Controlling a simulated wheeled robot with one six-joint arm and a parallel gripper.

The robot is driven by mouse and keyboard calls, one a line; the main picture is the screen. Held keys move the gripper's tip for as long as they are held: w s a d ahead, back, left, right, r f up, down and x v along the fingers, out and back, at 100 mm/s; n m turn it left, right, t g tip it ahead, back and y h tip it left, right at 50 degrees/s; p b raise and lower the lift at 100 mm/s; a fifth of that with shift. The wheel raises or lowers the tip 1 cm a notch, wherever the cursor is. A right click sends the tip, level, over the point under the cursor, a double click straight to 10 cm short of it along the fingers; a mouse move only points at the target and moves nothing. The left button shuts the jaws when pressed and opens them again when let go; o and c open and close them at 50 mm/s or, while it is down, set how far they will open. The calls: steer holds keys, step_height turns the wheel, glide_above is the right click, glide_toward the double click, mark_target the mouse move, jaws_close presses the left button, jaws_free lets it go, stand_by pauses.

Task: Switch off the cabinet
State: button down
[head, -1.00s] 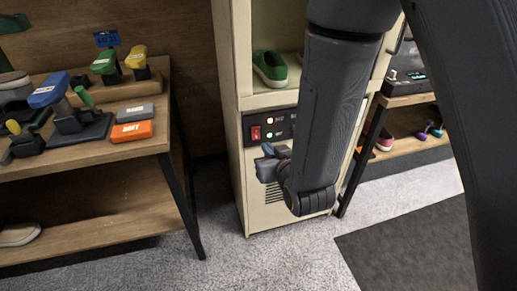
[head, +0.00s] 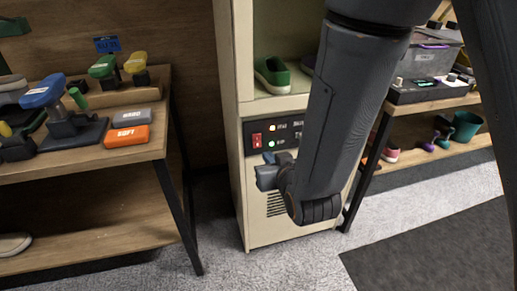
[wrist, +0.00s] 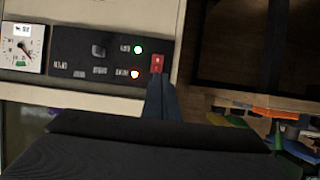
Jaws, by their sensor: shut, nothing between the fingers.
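The cream cabinet (head: 262,222) stands in the middle of the head view, with a green shoe (head: 272,75) in its open compartment. Its black control panel (head: 290,136) has a red switch (head: 257,140) at the left end, beside a lit orange lamp and a lit green lamp. The wrist view shows the red switch (wrist: 157,62) and both lit lamps close up. My gripper (head: 270,160) is shut and empty just below the panel. In the wrist view its fingertips (wrist: 159,78) are at the switch's lower edge; whether they touch cannot be told.
A wooden bench (head: 90,162) with brushes and an orange block (head: 128,136) stands left. A shelf unit (head: 420,104) with a grey bin (head: 428,60) stands right. Carpet is clear in front. My arm hides the panel's right part in the head view.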

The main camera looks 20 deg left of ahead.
mark_target(256, 145)
steer(key=x, duration=1.2)
steer(key=shift+w+a+f+p, duration=0.1)
steer(key=shift+w+p, duration=0.05)
steer(key=shift+p, duration=0.15)
